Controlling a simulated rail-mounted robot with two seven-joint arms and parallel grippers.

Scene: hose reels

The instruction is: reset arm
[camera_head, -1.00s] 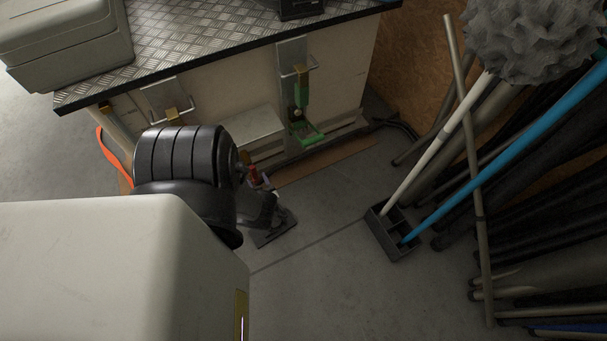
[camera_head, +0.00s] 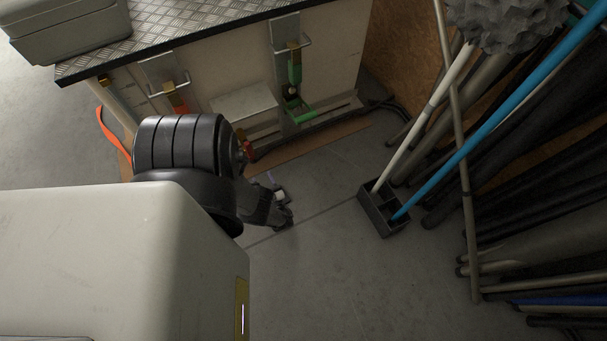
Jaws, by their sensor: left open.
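My left arm comes in from the left, with its dark ribbed joint in front of the workbench. My left gripper (camera_head: 284,205) is small and dark at the end of this arm, over the bare grey floor. It is open, and I see nothing between its fingers. It stands apart from the bench and from the black floor holder. My right gripper is not in view.
A workbench (camera_head: 330,55) with a treadplate top stands behind, carrying a grey case (camera_head: 68,28). A black holder (camera_head: 382,212) with white and blue poles stands right of the gripper. Dark pipes (camera_head: 530,170) crowd the right side. The front middle floor is clear.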

